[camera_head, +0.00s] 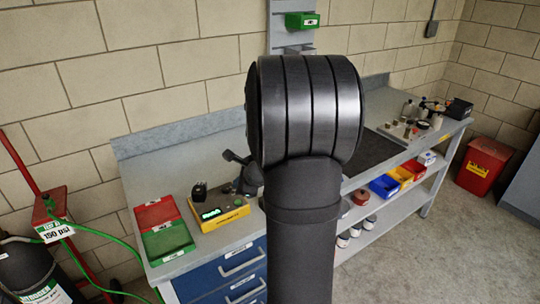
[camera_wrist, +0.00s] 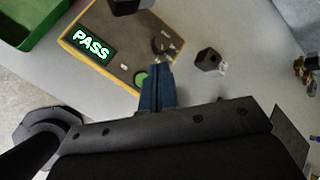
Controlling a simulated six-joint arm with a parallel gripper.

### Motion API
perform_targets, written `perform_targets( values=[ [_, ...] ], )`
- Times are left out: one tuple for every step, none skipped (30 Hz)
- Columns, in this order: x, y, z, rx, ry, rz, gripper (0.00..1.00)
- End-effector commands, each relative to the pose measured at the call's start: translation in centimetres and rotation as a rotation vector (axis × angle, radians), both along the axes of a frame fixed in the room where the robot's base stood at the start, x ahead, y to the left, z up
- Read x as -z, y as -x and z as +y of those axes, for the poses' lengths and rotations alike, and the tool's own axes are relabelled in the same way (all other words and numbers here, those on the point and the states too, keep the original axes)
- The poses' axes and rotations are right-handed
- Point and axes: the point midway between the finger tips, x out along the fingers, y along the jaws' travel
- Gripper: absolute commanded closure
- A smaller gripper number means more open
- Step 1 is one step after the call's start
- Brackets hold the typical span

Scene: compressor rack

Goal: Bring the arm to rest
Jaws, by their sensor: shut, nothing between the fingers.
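My gripper (camera_wrist: 156,72) shows in the wrist view as blue fingers pressed together, shut and empty. The fingers point down over the grey bench, next to the lower right edge of a yellow box (camera_wrist: 75,40) with a lit "PASS" display. I cannot tell the height of the fingertips above the bench. In the head view my own arm fills the middle and hides much of the bench behind it. The yellow box (camera_head: 236,214) stands there left of my arm.
A green tray (camera_head: 170,243) and a red tray (camera_head: 157,212) lie left of the yellow box. A small black block (camera_wrist: 208,60) is right of my fingers. Colored bins (camera_head: 384,186) sit on the shelf at right. A gas cylinder (camera_head: 25,268) stands at far left.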

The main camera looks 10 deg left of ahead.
Motion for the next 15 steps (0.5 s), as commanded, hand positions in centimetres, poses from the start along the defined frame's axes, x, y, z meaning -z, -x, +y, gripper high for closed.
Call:
perform_targets(
  values=[
    [0.6,0.0,0.0,0.001,0.000,0.004,1.00],
    [1.0,0.1,0.0,0.000,0.000,0.005,1.00],
    [1.6,0.1,0.0,0.000,0.000,0.006,1.00],
    [0.7,0.0,0.0,-0.001,-0.001,-0.001,1.00],
    [0.1,0.0,0.0,-0.001,-0.001,-0.004,1.00],
    [-0.6,-0.1,0.0,-0.001,-0.001,-0.006,1.00],
    [-1.0,0.0,0.0,-0.001,-0.001,-0.005,1.00],
    [-1.4,0.0,0.0,-0.001,0.000,-0.004,1.00],
    [-2.0,0.0,0.0,-0.001,-0.001,-0.004,1.00],
    [-2.3,0.0,0.0,-0.002,0.000,-0.003,1.00],
    [-2.7,0.0,0.0,0.000,0.000,-0.003,1.00],
    [-3.2,0.0,0.0,0.000,0.000,-0.003,1.00],
    [-3.5,0.0,0.0,0.000,0.000,-0.004,1.00],
    [-3.7,0.0,0.0,-0.001,0.001,-0.003,1.00],
    [-4.0,0.0,0.0,0.000,0.000,-0.002,1.00]
  ],
)
